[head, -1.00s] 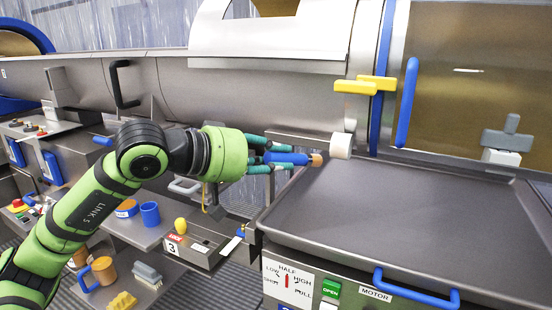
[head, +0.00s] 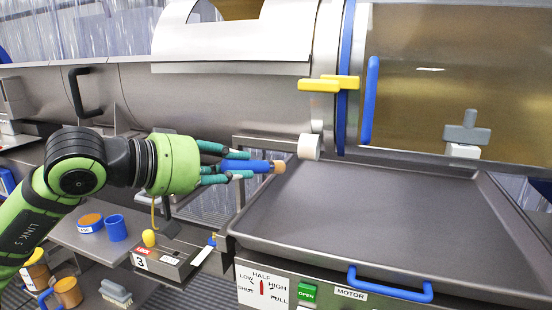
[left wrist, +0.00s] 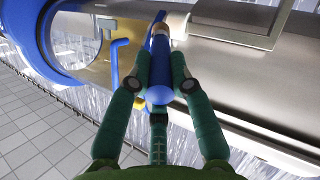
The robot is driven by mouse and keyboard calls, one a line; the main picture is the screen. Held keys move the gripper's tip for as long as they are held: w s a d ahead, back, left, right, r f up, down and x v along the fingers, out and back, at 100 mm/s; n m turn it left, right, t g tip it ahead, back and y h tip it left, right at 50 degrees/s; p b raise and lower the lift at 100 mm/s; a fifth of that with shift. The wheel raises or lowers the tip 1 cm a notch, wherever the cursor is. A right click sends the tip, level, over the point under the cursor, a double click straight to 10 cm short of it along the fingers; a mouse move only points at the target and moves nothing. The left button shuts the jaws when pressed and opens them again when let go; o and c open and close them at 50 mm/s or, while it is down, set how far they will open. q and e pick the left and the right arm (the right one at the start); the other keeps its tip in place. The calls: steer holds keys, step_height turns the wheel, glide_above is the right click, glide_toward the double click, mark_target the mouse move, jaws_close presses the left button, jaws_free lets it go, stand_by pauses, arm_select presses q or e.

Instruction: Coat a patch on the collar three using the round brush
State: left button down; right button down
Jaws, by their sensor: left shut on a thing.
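My left gripper (head: 240,167) is shut on the round brush (head: 256,166), around its blue handle. The brush lies nearly level, with its tan end (head: 279,166) pointing right in the head view. In the left wrist view the blue handle (left wrist: 160,95) sits between the fingers of the gripper (left wrist: 161,78). A white cylinder (head: 309,147) shows just beyond the tan end; I cannot tell whether they touch. A blue ring (head: 346,60) circles the large steel drum (head: 200,100). No number shows on it, so I cannot tell whether it is collar three. My right gripper is not in view.
A wide grey tray (head: 350,205) lies below the drum, its middle clear. Yellow blocks (head: 318,85) and a blue bar (head: 371,100) stand out near the ring. A blue cup (head: 116,228) and a box marked 3 (head: 165,262) are at lower left.

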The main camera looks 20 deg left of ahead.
mark_target(256, 163)
arm_select(q)
steer(key=shift+w+d+f+t, duration=0.15)
steer(key=shift+w+d+t, duration=0.15)
steer(key=shift+w, duration=0.35)
steer(key=w, duration=0.1)
steer(key=w+d+n+t+y, duration=0.1)
steer(key=w, duration=0.1)
steer(key=shift+w+d+f+y+b, duration=0.15)
steer(key=shift+w+f+y+b, duration=0.15)
steer(key=shift+f+y+b, duration=0.1)
steer(key=shift+w+d+n+t+y, duration=0.15)
steer(key=shift+w+n+t, duration=0.1)
steer(key=shift+w, duration=0.15)
steer(key=shift+w+d+n+t+y, duration=0.15)
steer(key=shift+w+t, duration=0.1)
steer(key=shift+w, duration=0.15)
steer(key=shift+w, duration=1)
